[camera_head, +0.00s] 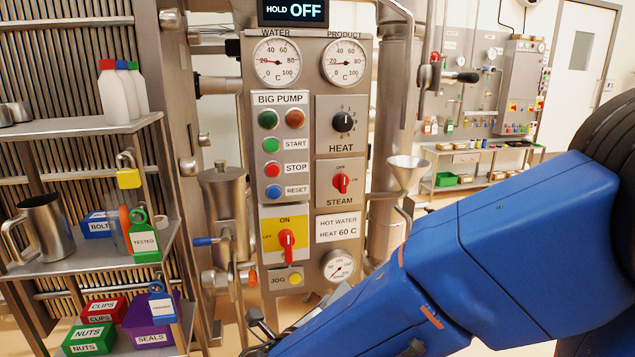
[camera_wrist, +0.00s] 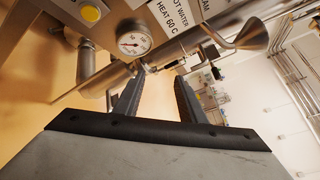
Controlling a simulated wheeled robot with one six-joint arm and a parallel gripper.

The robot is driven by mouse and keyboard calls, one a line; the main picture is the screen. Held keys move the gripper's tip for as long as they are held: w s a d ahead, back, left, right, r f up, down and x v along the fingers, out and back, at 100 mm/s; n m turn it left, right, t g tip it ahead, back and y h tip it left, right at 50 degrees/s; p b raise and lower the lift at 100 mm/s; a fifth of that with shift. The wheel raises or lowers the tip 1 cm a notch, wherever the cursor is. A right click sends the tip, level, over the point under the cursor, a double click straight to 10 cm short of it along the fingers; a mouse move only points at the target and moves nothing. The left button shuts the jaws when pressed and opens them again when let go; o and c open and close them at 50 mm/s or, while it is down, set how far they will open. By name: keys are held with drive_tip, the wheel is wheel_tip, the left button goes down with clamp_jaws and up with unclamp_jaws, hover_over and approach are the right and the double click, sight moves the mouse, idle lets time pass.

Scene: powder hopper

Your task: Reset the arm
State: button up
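My blue arm (camera_head: 480,262) reaches from the right edge down to the bottom middle in the head view, in front of the control panel (camera_head: 327,115). In the wrist view the two dark fingers of my gripper (camera_wrist: 160,76) stand apart with nothing between them. Beyond the fingertips are a pressure gauge (camera_wrist: 134,40), a metal pipe and a funnel (camera_wrist: 253,30); these look apart from the fingers. In the head view my gripper is largely hidden or cut off at the bottom edge.
Shelves (camera_head: 75,127) with bottles, padlocks and coloured boxes stand at left. A steel funnel (camera_head: 408,171) sticks out right of the panel, close above my arm. A vertical pipe (camera_head: 393,110) runs behind it. Open floor lies toward the far bench (camera_head: 475,186).

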drive_tip(key=s+d+f+m+g+h, duration=0.1)
drive_tip(key=s+d+m+g, duration=0.1)
drive_tip(key=d+m+g, duration=0.55)
drive_tip(key=s+d+f+m+g, duration=0.1)
drive_tip(key=s+d+m+g, duration=0.15)
drive_tip(key=d+m, duration=0.9)
drive_tip(key=s+d+m+y, duration=0.3)
drive_tip(key=s+m, duration=0.3)
drive_tip(key=m, duration=0.5)
drive_tip(key=s+d+r+m+y, duration=0.1)
drive_tip(key=s+d+m+y, duration=0.3)
drive_tip(key=m, duration=0.7)
drive_tip(key=shift+s+y, duration=0.7)
drive_tip(key=shift+s, duration=0.4)
